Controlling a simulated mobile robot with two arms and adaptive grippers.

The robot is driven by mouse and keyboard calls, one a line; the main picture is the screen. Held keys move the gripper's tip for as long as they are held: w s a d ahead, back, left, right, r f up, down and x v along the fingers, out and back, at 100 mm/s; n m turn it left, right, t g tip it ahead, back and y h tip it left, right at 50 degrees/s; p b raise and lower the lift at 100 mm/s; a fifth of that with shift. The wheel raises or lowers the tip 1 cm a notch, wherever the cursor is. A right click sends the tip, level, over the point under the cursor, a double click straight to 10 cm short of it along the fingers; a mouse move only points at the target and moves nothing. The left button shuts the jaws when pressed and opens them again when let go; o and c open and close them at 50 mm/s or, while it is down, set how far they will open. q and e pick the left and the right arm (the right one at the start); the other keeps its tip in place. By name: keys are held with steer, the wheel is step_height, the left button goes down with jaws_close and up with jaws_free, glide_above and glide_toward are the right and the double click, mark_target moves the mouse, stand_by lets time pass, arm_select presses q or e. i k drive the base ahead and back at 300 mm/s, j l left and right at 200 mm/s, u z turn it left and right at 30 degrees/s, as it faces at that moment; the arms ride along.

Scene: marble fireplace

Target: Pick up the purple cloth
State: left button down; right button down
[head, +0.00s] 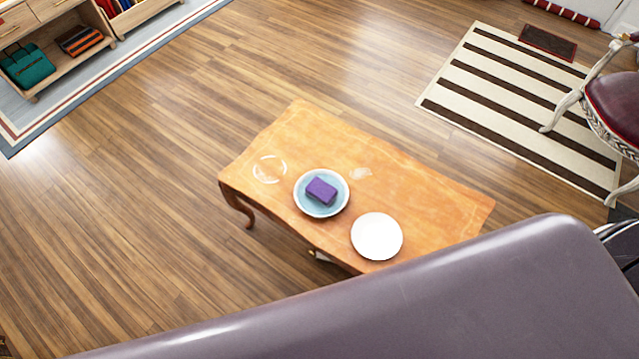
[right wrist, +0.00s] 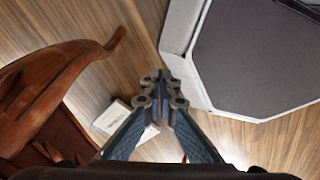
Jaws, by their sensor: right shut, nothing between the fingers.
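The purple cloth (head: 321,190) is a small folded block. It lies in a light blue bowl or dish (head: 302,207) on the wooden table (head: 440,205) in the head view. My right gripper (right wrist: 161,88) shows in the right wrist view, with its fingers closed together and nothing between them. It is above the wood floor, beside reddish-brown wooden furniture. The cloth does not show in that view. Neither gripper shows in the head view.
A white plate (head: 377,236) and a clear ring-shaped dish (head: 269,169) are on the table. A striped rug (head: 500,95) and red-seated chair (head: 612,105) stand right. A white box-like item (right wrist: 118,118) lies below the right gripper. Floor behind the table is clear.

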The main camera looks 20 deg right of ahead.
mark_target(321, 192)
steer(key=i+j+z, duration=0.1)
steer(key=j+z, duration=0.5)
steer(key=z, duration=0.15)
steer(key=j+z, duration=0.35)
